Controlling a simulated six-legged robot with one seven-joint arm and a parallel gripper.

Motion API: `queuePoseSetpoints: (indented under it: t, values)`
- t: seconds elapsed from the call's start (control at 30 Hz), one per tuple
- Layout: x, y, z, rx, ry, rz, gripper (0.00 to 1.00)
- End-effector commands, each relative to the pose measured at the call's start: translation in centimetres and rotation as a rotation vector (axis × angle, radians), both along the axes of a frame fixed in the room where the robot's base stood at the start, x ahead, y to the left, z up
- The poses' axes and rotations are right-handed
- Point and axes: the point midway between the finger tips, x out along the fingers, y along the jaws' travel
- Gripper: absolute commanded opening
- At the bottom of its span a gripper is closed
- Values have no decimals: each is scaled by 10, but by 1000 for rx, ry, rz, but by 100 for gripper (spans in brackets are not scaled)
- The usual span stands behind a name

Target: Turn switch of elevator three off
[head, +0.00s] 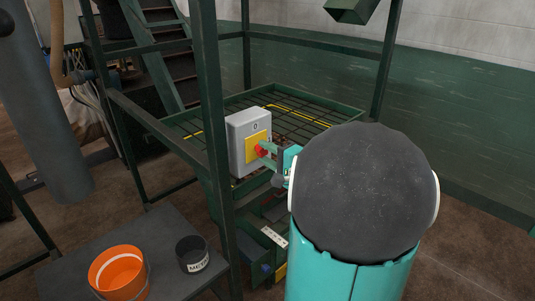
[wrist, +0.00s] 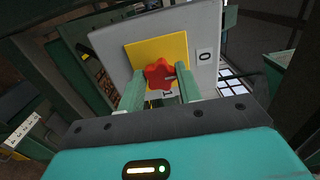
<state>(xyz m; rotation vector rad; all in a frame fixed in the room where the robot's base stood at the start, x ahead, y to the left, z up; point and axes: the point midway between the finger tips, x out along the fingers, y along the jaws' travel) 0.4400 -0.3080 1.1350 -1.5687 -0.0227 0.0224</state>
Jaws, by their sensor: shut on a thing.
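A grey switch box (head: 238,131) with a yellow plate (head: 251,150) stands at the edge of the green grated platform. A red rotary knob (head: 262,148) sits on the plate. In the wrist view the knob (wrist: 159,75) lies between the two green fingers of my gripper (wrist: 158,88), which is shut on it. A "0" mark (wrist: 205,56) shows at the right of the plate and a "1" mark (wrist: 167,93) below the knob. In the head view my gripper (head: 268,153) reaches the knob from the right. The knob's exact pointing direction is hard to tell.
Green frame posts (head: 213,120) stand close to the box. An orange bucket (head: 118,274) and a dark metal-labelled pot (head: 193,256) stand on a grey table (head: 150,235) at the lower left. Stairs (head: 158,45) rise behind. Open floor lies at the right.

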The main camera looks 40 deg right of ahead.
Motion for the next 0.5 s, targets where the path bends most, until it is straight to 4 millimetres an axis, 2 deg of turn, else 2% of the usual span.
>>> queuePoseSetpoints:
  t: [0.47, 0.5]
  values:
    - [-1, 0, -1, -18, 1, -1, 12]
    - [-1, 0, -1, -18, 1, -1, 36]
